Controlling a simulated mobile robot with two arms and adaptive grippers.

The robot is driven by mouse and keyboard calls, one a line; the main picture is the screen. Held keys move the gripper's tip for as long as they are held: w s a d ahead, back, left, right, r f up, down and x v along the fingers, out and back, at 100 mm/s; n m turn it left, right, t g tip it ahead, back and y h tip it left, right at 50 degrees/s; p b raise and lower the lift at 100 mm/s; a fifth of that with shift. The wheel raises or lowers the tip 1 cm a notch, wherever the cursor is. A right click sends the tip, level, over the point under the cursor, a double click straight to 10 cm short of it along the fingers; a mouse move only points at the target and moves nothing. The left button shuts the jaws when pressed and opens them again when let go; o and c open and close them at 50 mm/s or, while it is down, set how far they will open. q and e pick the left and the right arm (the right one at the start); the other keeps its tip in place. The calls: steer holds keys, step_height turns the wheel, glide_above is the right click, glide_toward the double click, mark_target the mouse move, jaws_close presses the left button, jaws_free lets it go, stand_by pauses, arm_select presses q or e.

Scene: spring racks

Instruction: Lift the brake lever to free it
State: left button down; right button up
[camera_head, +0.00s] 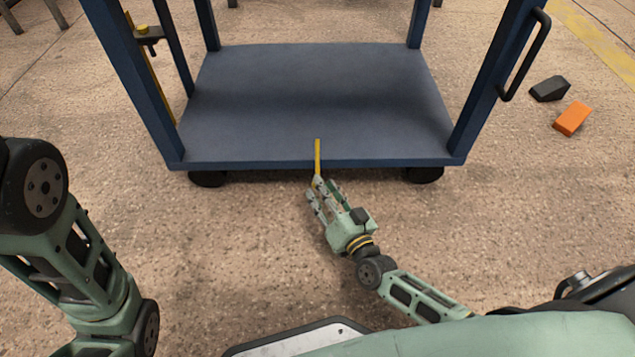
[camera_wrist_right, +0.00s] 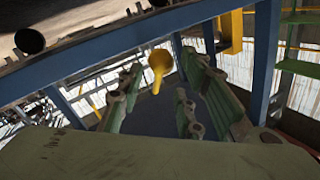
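The yellow brake lever (camera_head: 317,155) stands at the middle of the front edge of the blue cart (camera_head: 400,163), its lower end down by my right gripper. My right gripper (camera_head: 320,190) is low in front of the cart with its fingers around the lever's lower end. In the right wrist view the lever's rounded yellow end (camera_wrist_right: 159,66) shows in the gap between the spread green fingers (camera_wrist_right: 155,100). The fingers look open, with space on both sides of the lever. Of my left arm only links show at the left; its gripper is out of view.
The cart's deck is empty, with blue posts at its corners and dark wheels (camera_head: 424,175) under it. A black handle (camera_head: 526,55) is on the right post. A black wedge (camera_head: 549,88) and an orange block (camera_head: 572,118) lie on the floor at right. Floor before the cart is clear.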

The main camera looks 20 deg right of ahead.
mark_target(318, 167)
steer(key=w, duration=0.1)
steer(key=w+b, duration=0.1)
steer(key=w, duration=0.1)
steer(key=shift+w+a+f, duration=0.15)
steer(key=shift+w+a, duration=0.15)
steer(key=shift+w, duration=0.35)
steer(key=shift+c, duration=0.2)
jaws_close()
